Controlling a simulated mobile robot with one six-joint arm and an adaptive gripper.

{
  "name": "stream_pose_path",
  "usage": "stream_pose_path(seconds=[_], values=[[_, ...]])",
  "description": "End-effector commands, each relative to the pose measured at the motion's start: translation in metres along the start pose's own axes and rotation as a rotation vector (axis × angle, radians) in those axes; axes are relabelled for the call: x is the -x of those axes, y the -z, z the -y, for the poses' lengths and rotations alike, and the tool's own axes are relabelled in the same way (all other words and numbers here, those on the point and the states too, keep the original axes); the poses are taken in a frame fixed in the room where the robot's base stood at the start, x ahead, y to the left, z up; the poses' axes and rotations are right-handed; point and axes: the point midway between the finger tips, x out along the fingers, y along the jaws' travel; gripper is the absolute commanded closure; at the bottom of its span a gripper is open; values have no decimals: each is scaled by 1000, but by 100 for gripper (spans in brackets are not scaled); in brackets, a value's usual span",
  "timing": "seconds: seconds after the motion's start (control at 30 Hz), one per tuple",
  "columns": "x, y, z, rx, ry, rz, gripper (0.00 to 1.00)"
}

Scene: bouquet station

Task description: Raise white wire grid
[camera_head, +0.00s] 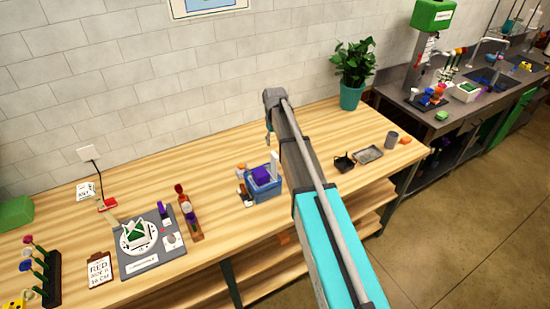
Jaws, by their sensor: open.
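I cannot make out a white wire grid for certain. A round white piece (123,238) with dark marks and a green and white item (138,233) on it lies on a grey mat (133,269) at the left of the wooden bench. A narrow white piece (274,160) stands upright at a blue crate (268,192) in the middle; its shape is too small to tell. My arm reaches over the bench from the lower right, its far end above and behind the crate.
A flower rack (47,280) and a clipboard (100,271) are at left. A black holder (343,162), grey tray (368,154) and potted plant (352,75) are at right. Bench top (225,165) behind the crate is clear.

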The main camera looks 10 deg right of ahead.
Motion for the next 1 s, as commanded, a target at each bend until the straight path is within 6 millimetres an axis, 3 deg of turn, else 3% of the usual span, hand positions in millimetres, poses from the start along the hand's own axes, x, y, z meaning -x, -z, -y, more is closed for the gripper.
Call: stream_pose_path(seconds=[0.7, 1.0], values=[[-57, 0, 0, 0, 0, 0, 37], [-71, 0, 0, 0, 0, 0, 37]])
